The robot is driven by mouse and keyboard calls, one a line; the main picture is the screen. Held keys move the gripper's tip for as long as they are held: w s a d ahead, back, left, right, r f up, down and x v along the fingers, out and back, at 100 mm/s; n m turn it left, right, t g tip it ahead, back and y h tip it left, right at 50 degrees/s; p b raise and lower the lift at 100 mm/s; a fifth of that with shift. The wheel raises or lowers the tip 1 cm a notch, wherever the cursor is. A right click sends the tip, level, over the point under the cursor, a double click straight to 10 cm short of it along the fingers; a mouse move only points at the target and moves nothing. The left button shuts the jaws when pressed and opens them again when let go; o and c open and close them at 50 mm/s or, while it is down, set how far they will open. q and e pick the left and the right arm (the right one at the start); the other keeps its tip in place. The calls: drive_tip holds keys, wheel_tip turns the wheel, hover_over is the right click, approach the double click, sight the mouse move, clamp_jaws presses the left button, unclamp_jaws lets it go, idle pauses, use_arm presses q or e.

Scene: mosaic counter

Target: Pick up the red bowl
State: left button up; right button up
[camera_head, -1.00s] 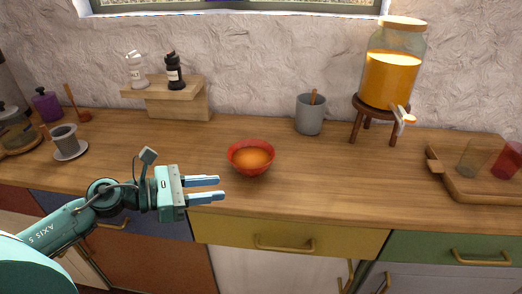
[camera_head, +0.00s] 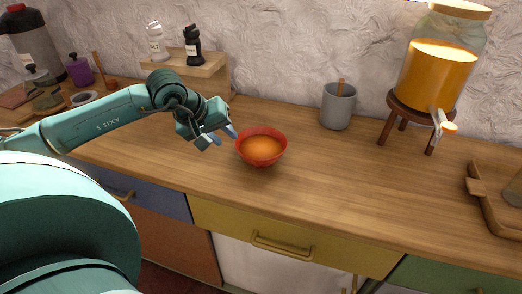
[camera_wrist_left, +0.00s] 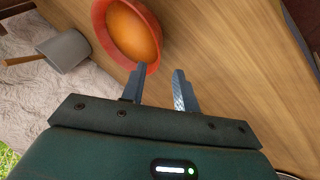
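The red bowl (camera_head: 262,148) stands upright on the wooden counter, with an orange inside. It also shows in the left wrist view (camera_wrist_left: 101,22), at the top, partly cut off. My left gripper (camera_head: 224,137) is just left of the bowl, with its fingers pointing toward the rim. In the left wrist view its two fingers (camera_wrist_left: 161,78) are apart with nothing between them. One fingertip appears close to the bowl's rim; I cannot tell if it touches. My right gripper is not in view.
A grey cup (camera_head: 338,108) with a wooden handle in it stands behind the bowl to the right. A drink dispenser (camera_head: 437,75) on a stool and a wooden tray (camera_head: 484,208) are further right. A shelf (camera_head: 205,70) with two shakers is behind my left arm. The counter in front of the bowl is clear.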

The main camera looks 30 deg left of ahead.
sight(236, 144)
use_arm(q)
drive_tip(key=p+x, duration=0.1)
drive_tip(key=x, duration=0.7)
drive_tip(key=shift+w+d+f+p, duration=0.2)
drive_tip(key=shift+w+f+p, duration=0.1)
drive_tip(key=shift+w, duration=0.1)
clamp_jaws()
drive_tip(key=shift+r, duration=0.1)
